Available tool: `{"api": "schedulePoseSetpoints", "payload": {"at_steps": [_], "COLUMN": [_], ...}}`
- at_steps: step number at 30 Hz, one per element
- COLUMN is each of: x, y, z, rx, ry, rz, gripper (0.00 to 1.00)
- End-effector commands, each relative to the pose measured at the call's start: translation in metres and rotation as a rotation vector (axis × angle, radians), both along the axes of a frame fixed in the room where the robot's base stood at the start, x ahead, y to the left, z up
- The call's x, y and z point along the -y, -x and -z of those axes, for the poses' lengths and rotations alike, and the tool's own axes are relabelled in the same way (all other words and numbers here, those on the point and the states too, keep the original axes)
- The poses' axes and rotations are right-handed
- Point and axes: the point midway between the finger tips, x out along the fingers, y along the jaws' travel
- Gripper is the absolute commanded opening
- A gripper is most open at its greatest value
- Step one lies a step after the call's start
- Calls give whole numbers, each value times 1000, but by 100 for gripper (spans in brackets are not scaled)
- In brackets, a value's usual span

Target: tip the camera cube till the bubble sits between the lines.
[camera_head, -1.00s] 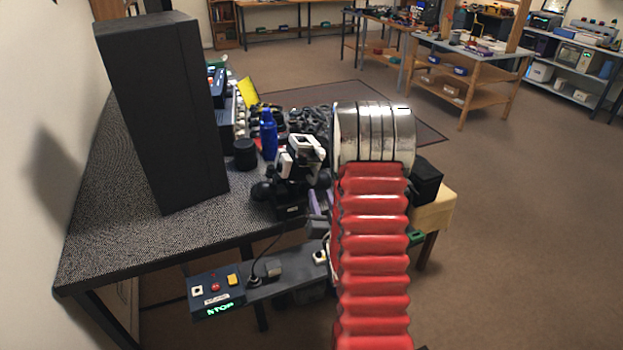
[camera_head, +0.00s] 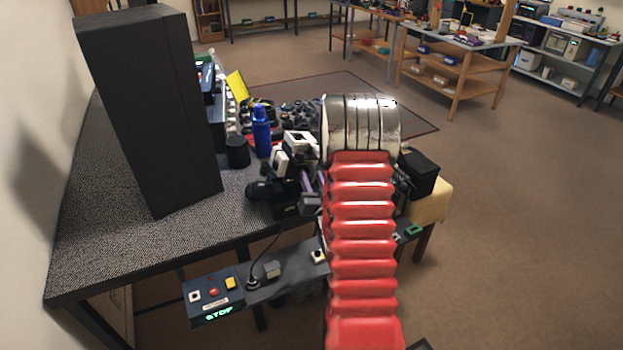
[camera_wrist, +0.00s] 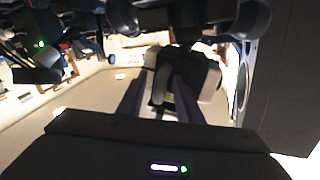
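A black cube (camera_head: 420,172), which looks like the camera cube, sits on a pale yellow block (camera_head: 430,203) at the right end of the dark table. In the wrist view, a dark shape over a pale block (camera_wrist: 210,83) shows beyond my gripper's purple-grey fingers (camera_wrist: 160,104); it may be the same pair. The fingers look apart, with a gap between them. I see no contact with the cube. In the head view, my gripper is mostly hidden behind my red ribbed arm. No bubble or lines can be made out in either view.
A tall black box (camera_head: 150,110) stands at the left on the speckled table (camera_head: 90,245). A blue bottle (camera_head: 261,131) and a short black cylinder (camera_head: 237,152) stand behind my wrist area. Carpet (camera_head: 530,230) lies open at the right.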

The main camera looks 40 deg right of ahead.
Motion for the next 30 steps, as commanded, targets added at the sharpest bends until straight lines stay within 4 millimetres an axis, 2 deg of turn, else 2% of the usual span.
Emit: {"api": "schedulePoseSetpoints", "payload": {"at_steps": [2,13,30], "x": [0,1,6], "y": [0,1,5], "z": [0,0,0], "rx": [0,-1,-6], "ry": [0,0,13], "rz": [0,2,16], "gripper": [27,1,0]}}
